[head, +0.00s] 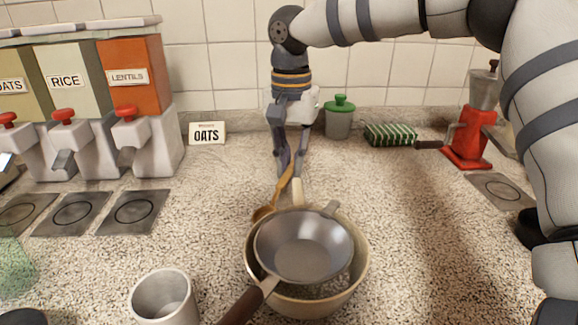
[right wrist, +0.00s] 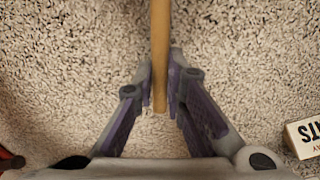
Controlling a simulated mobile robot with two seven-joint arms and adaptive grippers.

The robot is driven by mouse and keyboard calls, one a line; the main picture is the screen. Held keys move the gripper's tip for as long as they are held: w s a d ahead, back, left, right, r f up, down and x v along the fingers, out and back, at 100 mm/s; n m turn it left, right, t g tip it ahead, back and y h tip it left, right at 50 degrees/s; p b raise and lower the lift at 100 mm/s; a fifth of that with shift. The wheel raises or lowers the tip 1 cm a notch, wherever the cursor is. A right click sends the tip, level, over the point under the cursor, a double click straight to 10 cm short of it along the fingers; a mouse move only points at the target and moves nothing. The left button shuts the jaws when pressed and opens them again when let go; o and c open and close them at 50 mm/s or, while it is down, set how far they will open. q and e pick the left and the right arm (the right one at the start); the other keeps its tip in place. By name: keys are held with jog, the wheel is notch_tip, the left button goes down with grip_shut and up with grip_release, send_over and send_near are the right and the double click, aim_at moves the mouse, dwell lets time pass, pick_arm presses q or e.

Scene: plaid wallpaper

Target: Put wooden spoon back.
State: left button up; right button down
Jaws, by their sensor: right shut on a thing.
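The wooden spoon (head: 265,211) is brown, with its bowl end low beside the upper left rim of a beige pot (head: 361,267). Its handle rises at a tilt to my right gripper (head: 291,172). In the right wrist view the handle (right wrist: 160,45) runs between the two fingertips of the right gripper (right wrist: 161,92), which is shut on it near its end. I cannot tell whether the spoon's bowl touches the counter. My left gripper is not in view.
A grey metal pan (head: 303,247) with a brown handle rests in the pot. A grey cup (head: 164,298) stands front left, dispensers (head: 135,80) back left. The right-middle counter is clear.

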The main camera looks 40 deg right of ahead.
jog(key=shift+f, duration=0.4)
jog(key=shift+f, duration=0.15)
jog(key=c, duration=1.6)
grip_release()
jog(key=shift+c, duration=0.2)
notch_tip(320, 180, up, 12)
